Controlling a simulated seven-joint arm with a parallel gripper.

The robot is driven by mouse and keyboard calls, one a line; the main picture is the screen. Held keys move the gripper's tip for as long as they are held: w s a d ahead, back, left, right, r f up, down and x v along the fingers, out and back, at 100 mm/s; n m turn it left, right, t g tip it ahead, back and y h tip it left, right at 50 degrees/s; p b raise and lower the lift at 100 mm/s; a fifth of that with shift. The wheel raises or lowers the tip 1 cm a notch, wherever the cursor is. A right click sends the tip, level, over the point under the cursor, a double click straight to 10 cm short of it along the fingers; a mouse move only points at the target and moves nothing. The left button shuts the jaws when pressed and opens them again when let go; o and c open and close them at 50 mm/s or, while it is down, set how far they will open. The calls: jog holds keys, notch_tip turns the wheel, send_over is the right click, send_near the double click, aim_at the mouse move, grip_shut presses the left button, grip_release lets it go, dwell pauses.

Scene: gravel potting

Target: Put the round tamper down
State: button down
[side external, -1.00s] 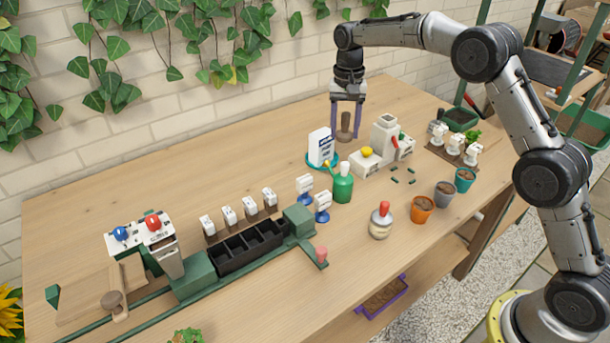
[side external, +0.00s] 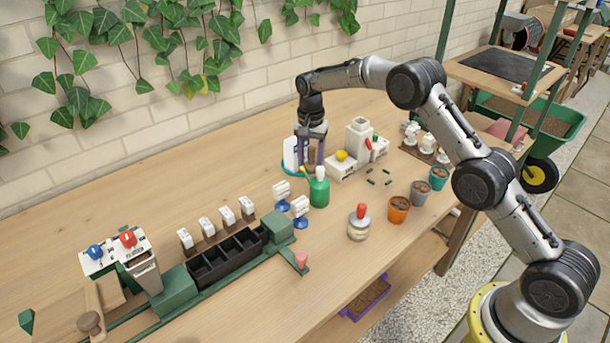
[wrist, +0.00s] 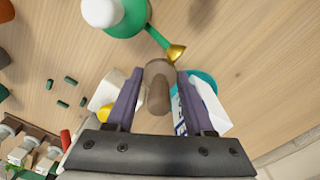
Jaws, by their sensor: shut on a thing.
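The round tamper (wrist: 158,92) is brown and wooden, with a round head and a narrower handle. My gripper (wrist: 159,78) is shut on it, one purple finger on each side, in the wrist view. In the side view my gripper (side external: 310,161) points down low over the back of the bench, and the tamper (side external: 312,156) shows between the fingers. It is beside a white packet (side external: 290,153), left of the white dispenser (side external: 357,138). I cannot tell whether the tamper touches the bench.
A green bottle (side external: 319,190) with a brass tip (wrist: 176,53) stands close in front. A turquoise ring (side external: 287,173) lies at the packet's base. Small green pieces (wrist: 69,79) lie to the right in the side view. Open bench (side external: 225,150) lies to the left.

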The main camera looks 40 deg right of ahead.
jog(key=shift+f, duration=2.45)
jog(key=shift+f, duration=0.15)
jog(key=c, duration=0.6)
grip_release()
jog(key=shift+o, duration=0.2)
